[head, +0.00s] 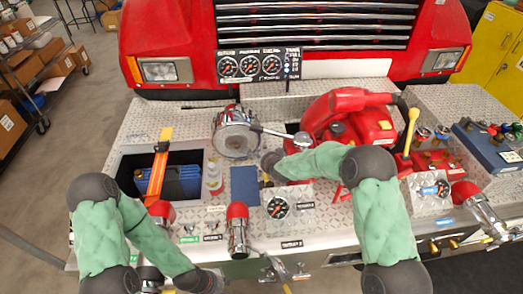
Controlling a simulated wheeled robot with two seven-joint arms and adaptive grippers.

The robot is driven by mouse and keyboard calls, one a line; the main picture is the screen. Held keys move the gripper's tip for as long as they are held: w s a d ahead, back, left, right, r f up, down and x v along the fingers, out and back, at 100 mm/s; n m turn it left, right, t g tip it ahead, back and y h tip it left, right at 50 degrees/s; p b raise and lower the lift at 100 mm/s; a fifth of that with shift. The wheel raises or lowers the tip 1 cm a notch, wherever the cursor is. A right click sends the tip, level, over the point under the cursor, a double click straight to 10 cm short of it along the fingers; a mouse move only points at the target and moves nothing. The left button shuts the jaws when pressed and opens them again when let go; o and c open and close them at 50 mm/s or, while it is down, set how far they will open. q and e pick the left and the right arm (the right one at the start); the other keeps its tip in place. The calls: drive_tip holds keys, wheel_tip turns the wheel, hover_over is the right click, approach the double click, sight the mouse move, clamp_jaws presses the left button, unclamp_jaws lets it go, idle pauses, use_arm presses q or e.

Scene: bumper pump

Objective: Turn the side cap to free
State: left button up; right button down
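A large round chrome cap (235,139) is on the tread-plate deck, left of the red pump. Several chrome pipe fittings with red collars line the front, one at the middle (238,230) and one at the far right (483,208). I cannot tell for sure which fitting is the side cap. My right arm reaches left across the deck; its dark wrist (272,164) is just right of and below the chrome cap, its fingers too unclear to judge. My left arm reaches down to the front edge; its dark wrist (200,281) is at the bottom, and its fingers cannot be made out.
The red pump (345,120) stands behind my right forearm. An open deck box (190,158) holds a blue case (180,182). A small bottle (214,177) and a gauge panel (278,207) are nearby. The red truck front (165,30) closes off the back.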

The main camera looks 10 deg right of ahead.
drive_tip(key=shift+w+r+g+p, duration=0.3)
drive_tip(key=shift+g+p, duration=0.3)
drive_tip(key=shift+p, duration=0.3)
drive_tip(key=shift+w+p, duration=0.4)
drive_tip(key=shift+p, duration=0.1)
drive_tip(key=shift+w, duration=0.3)
drive_tip(key=shift+w+f+p, duration=0.15)
drive_tip(key=shift+w+p, duration=0.15)
drive_tip(key=shift+w, duration=0.6)
